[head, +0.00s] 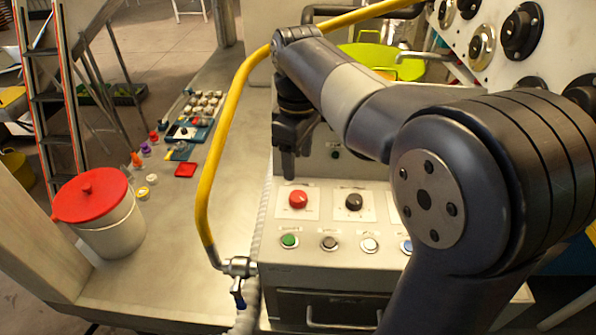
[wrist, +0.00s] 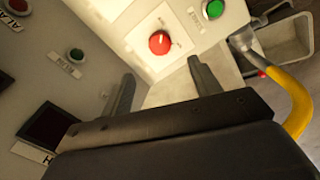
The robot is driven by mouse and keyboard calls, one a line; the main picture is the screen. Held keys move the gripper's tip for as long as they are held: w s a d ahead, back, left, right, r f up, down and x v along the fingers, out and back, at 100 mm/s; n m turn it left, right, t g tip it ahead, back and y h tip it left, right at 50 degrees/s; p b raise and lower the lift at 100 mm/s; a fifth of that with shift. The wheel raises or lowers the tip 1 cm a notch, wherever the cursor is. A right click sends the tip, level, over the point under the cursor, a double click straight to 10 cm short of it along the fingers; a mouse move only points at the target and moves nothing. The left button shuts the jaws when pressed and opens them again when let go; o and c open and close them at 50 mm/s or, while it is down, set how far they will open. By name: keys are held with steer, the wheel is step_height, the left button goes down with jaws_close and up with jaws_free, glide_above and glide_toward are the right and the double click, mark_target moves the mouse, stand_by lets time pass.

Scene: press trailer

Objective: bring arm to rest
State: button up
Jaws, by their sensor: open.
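My gripper (head: 289,165) hangs pointing down above the control panel (head: 283,270), close to its left side, in the head view. In the wrist view my gripper (wrist: 160,82) shows two fingers spread apart with nothing between them. A red knob (head: 298,200) on a white plate lies below and a little right of the fingers; it also shows in the wrist view (wrist: 160,42), beyond the fingertips. My arm reaches from the lower right, up and over to the left, and hides part of the panel's right side.
A yellow bent pipe (head: 214,150) rises left of my gripper. A black knob (head: 353,202) and a green button (head: 289,241) sit on the panel. A white bucket with a red lid (head: 104,225) and several small parts stand on the left counter. A lime-green container (head: 385,58) is behind the arm.

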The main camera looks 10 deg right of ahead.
mark_target(298, 196)
steer(key=shift+r, duration=0.35)
step_height(298, 196, down, 11)
steer(key=shift+r, duration=0.15)
stand_by(0.4)
stand_by(0.4)
